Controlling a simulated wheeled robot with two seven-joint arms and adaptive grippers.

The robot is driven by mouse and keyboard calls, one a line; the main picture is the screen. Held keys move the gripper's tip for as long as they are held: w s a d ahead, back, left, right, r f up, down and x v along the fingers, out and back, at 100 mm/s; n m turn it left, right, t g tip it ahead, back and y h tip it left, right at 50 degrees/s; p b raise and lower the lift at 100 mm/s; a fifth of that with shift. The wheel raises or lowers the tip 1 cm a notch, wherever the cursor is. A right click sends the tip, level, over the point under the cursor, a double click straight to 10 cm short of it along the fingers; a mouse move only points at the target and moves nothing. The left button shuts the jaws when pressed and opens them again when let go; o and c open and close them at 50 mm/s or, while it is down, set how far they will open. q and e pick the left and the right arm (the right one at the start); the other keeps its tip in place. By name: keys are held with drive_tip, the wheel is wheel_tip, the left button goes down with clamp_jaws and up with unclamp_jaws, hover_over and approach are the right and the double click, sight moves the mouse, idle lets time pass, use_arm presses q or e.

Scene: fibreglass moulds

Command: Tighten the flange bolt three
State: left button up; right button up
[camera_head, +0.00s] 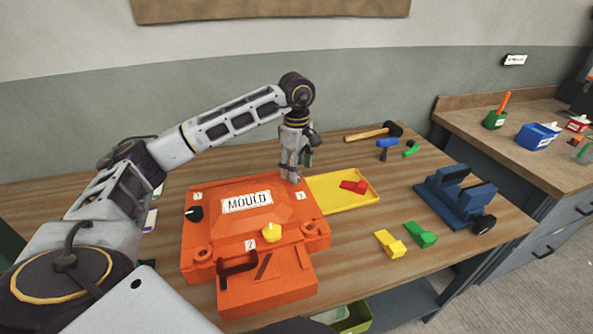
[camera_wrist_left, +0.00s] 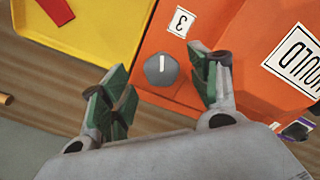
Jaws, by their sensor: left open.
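The orange mould (camera_head: 215,235) lies on the wooden bench, with a MOULD label (camera_head: 247,201) on top. In the left wrist view, the grey round bolt head (camera_wrist_left: 161,69) with a white mark sits beside the label 3 (camera_wrist_left: 181,23) on the mould's corner. My left gripper (camera_head: 290,177) is above that corner. In the wrist view its open green-padded fingers (camera_wrist_left: 160,68) lie on either side of the grey bolt head; I cannot tell whether they touch it. My right gripper is out of view.
A yellow bolt head (camera_head: 271,233) stands near label 2 and a black one (camera_head: 194,214) at the mould's left. A yellow tray (camera_head: 335,205) holding a red piece (camera_head: 353,187) adjoins the mould. Yellow and green blocks, a blue vise (camera_head: 455,200) and hammers lie to the right.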

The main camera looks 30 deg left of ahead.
use_arm(q)
drive_tip(key=shift+d+r, duration=0.1)
drive_tip(key=shift+r, duration=2.95)
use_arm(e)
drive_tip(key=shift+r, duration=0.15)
use_arm(q)
drive_tip(key=shift+s+p, duration=0.25)
drive_tip(key=shift+p, duration=0.85)
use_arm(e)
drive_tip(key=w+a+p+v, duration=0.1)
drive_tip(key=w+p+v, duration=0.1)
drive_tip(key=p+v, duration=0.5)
use_arm(q)
drive_tip(key=shift+w+a+r+n+p, duration=0.15)
drive_tip(key=shift+r+n+p, duration=1)
drive_tip(key=shift+n, duration=1.25)
drive_tip(key=shift+w+r+n+p, duration=0.2)
drive_tip(key=shift+r+n+p, duration=0.6)
drive_tip(key=shift+n+p, duration=1.2)
drive_tip(key=shift+w+a+r+n+p, duration=0.15)
drive_tip(key=shift+r+n+p, duration=0.8)
drive_tip(key=shift+n, duration=1.85)
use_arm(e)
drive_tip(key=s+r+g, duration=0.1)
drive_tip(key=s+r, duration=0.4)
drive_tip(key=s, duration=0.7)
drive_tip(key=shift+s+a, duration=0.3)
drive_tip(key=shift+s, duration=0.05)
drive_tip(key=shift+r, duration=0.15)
